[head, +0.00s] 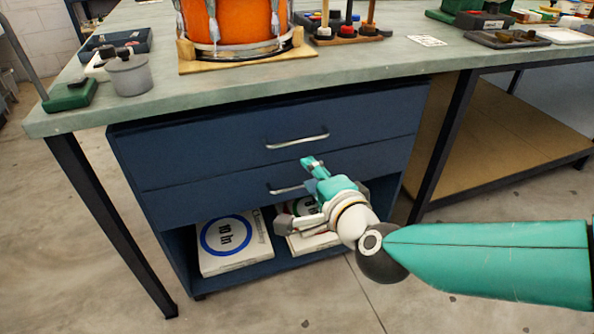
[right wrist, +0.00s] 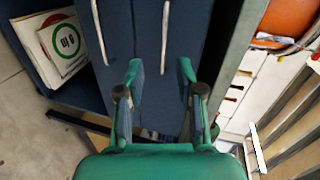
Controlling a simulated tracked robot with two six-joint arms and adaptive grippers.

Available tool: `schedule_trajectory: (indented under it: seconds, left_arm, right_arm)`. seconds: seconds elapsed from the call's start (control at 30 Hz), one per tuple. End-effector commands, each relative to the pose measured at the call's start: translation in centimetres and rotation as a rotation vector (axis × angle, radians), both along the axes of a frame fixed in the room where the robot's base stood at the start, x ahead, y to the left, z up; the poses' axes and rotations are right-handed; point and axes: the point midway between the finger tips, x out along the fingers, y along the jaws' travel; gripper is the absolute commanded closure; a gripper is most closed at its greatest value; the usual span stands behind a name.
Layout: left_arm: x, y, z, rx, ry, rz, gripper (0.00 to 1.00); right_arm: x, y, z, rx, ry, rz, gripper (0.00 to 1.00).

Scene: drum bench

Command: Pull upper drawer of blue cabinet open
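The blue cabinet (head: 128,160) stands under the workbench with its two drawers shut. The upper drawer (head: 210,135) has a silver bar handle (head: 297,141). The lower drawer (head: 200,196) has a similar handle (head: 285,190), partly hidden by my right gripper. My right gripper (head: 308,172) is in front of the drawers, with a fingertip just below the upper handle in the head view. In the right wrist view, my right gripper (right wrist: 159,72) is open and empty, and the upper handle (right wrist: 165,50) lies ahead between its fingers. Contact is not visible. My left gripper is out of view.
An open shelf below the drawers holds white boxes (head: 235,245). The bench top (head: 360,62) overhangs the cabinet and carries an orange drum (head: 235,22) and a grey pot (head: 130,76). Dark table legs (head: 110,225) flank the cabinet. The floor in front is clear.

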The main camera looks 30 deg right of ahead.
Motion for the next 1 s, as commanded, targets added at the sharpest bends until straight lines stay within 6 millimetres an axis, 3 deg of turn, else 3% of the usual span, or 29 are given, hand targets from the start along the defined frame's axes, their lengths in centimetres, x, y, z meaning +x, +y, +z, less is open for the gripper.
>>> schedule_trajectory:
  seconds: [0.03,0.07,0.27,0.53,0.8,1.0]
  left_arm:
    - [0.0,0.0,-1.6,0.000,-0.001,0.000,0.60]
    - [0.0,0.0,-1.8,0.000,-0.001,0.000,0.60]
    - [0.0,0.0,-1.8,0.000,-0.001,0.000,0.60]
    - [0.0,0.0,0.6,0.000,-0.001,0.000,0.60]
    - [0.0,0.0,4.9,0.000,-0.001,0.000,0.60]
    - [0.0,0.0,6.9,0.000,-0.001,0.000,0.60]
  right_arm:
    - [-0.4,-0.3,-0.6,0.018,-0.029,-0.016,0.63]
    - [-0.5,-0.5,-0.5,0.029,-0.040,-0.023,0.63]
    - [-0.6,-1.0,0.2,0.054,-0.069,-0.047,0.63]
    - [1.7,-1.6,-0.3,0.052,-0.063,-0.046,0.63]
    - [4.1,-2.2,-0.5,0.051,-0.060,-0.049,0.63]
    - [6.4,-2.7,-1.2,0.055,-0.066,-0.045,0.63]
